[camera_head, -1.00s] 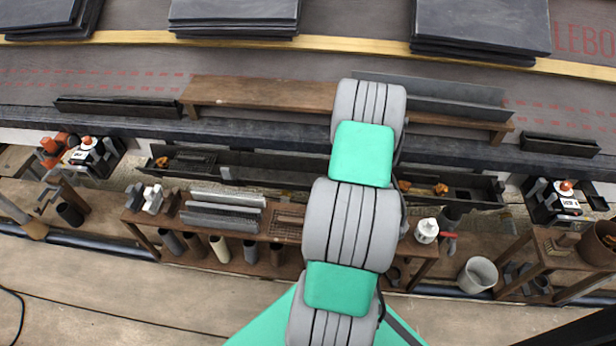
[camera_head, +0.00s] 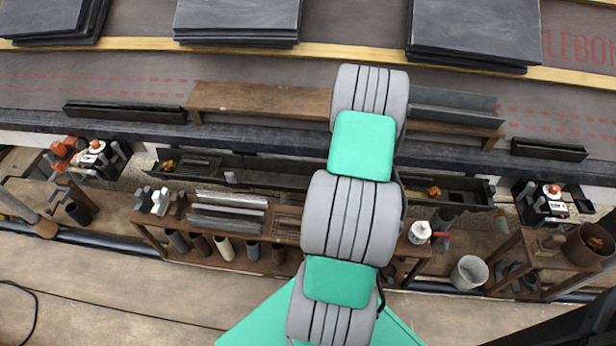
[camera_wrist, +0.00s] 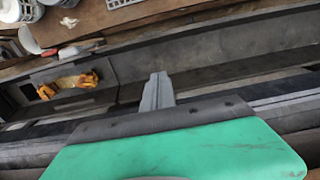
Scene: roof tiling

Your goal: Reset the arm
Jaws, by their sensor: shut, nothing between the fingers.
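My arm (camera_head: 352,215) rises through the middle of the head view, its far end over the wooden plank at the eave. My gripper (camera_wrist: 157,90) shows in the wrist view as grey fingers closed together beyond a green housing, with nothing between them. The fingers point over a long dark gutter trough (camera_wrist: 215,55). In the head view the gripper is hidden behind the arm.
Slate stacks (camera_head: 475,35) lie on the roof above a yellow batten (camera_head: 345,52). A wooden plank (camera_head: 260,98) lies along the eave. Below are a bench (camera_head: 148,215) with metal strips (camera_head: 228,213), a white bucket (camera_head: 469,272) and a side table (camera_head: 545,262). Orange-yellow pieces (camera_wrist: 68,84) lie in the trough.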

